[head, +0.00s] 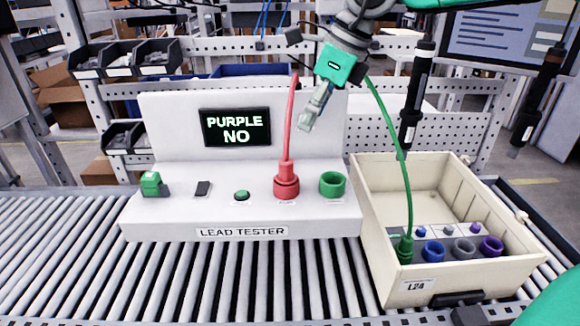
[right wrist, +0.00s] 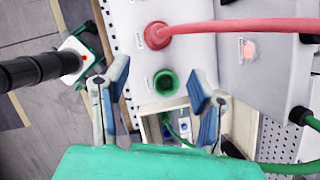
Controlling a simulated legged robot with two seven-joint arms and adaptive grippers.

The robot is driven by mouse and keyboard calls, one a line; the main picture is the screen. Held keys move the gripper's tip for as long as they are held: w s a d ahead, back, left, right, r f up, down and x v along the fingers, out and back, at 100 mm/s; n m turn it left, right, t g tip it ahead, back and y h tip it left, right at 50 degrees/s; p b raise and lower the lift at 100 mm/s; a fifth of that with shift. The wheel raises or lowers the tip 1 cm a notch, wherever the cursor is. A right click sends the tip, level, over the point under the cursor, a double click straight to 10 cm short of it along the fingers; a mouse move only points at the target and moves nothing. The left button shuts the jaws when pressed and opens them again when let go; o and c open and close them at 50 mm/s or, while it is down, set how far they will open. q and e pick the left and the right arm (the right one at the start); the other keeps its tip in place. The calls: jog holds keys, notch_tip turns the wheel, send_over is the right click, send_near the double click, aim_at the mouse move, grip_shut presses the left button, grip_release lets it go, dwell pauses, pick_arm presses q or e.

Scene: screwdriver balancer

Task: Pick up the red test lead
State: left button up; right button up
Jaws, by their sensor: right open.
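The red test lead (head: 291,120) stands with its thick red plug (head: 286,182) in the tester's red socket. Its thin cable rises toward a dark end near my right wrist. In the right wrist view the red plug (right wrist: 157,35) is near the top, its cable running right. My right gripper (head: 315,108) is open and empty, above and right of the plug in the head view. In the right wrist view its fingers (right wrist: 158,80) are spread around the line of sight to the green socket (right wrist: 165,83), apart from the red lead. My left gripper is out of view.
The white lead tester (head: 160,215) shows "PURPLE NO" on its screen (head: 236,127). The green lead (head: 393,125) rises behind my gripper. Black tools (head: 415,100) hang at right. Rollers lie in front.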

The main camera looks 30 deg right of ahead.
aim_at(288, 161)
jog(key=shift+m, duration=0.6)
jog(key=x, duration=0.8)
jog(key=shift+s+d+f, duration=0.1)
jog(key=shift+f, duration=0.15)
jog(key=shift+d+f, duration=0.2)
jog(key=shift+f, duration=0.25)
jog(key=a+f, duration=0.1)
jog(key=w+a+f, duration=0.1)
jog(key=a+f, duration=0.1)
jog(key=shift+w+f+p, duration=0.3)
jog(key=shift+w, duration=0.1)
jog(key=shift+w+a+f, duration=0.15)
jog(key=shift+f, duration=0.05)
jog(key=shift+d, duration=0.3)
jog(key=shift+d+f, duration=0.1)
jog(key=shift+d, duration=0.3)
jog(key=shift+c, duration=1.1)
jog(key=shift+d+f, duration=0.1)
jog(key=shift+d, duration=0.4)
grip_shut()
jog(key=shift+a, duration=0.55)
jog(key=shift+a+r, duration=0.1)
jog(key=shift+r, duration=0.2)
notch_tip(288, 161, up, 9)
jog(key=shift+f, duration=0.2)
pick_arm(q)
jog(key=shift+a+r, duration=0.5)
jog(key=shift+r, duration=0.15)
pick_arm(e)
jog(key=shift+r, duration=0.55)
